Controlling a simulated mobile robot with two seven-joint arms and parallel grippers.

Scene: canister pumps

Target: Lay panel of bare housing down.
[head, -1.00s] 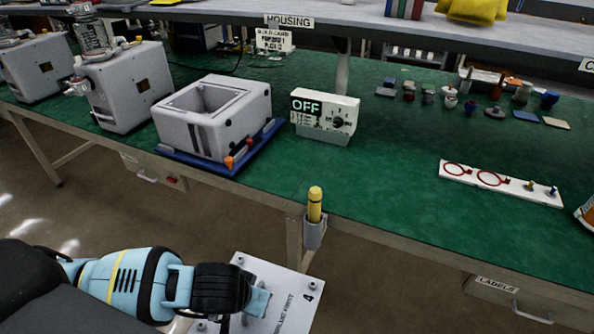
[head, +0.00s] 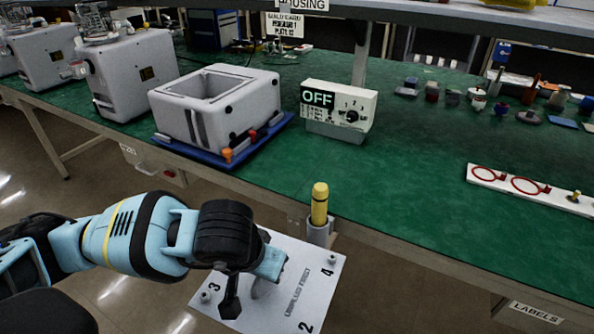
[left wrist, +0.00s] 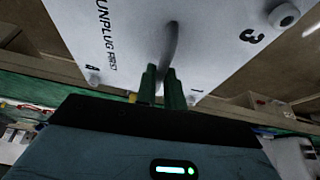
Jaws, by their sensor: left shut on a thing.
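The panel (head: 310,277) is a flat light-grey plate with numbered corner screws and the words "UNPLUG FIRST". My left gripper (head: 258,277) is shut on the panel's handle and holds the panel in the air in front of the bench's near edge. In the left wrist view the two dark green fingers (left wrist: 162,88) close on the curved grey handle (left wrist: 170,42) of the panel (left wrist: 130,50). The bare housing (head: 215,105) is a light-grey open box on a blue tray (head: 190,157) on the green bench. My right gripper is not in view.
A box with an OFF sign (head: 338,108) stands right of the housing. A yellow marker (head: 319,203) sits in a holder at the bench edge. A white strip with red rings (head: 520,187) lies at right. The green bench top (head: 400,190) between is clear.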

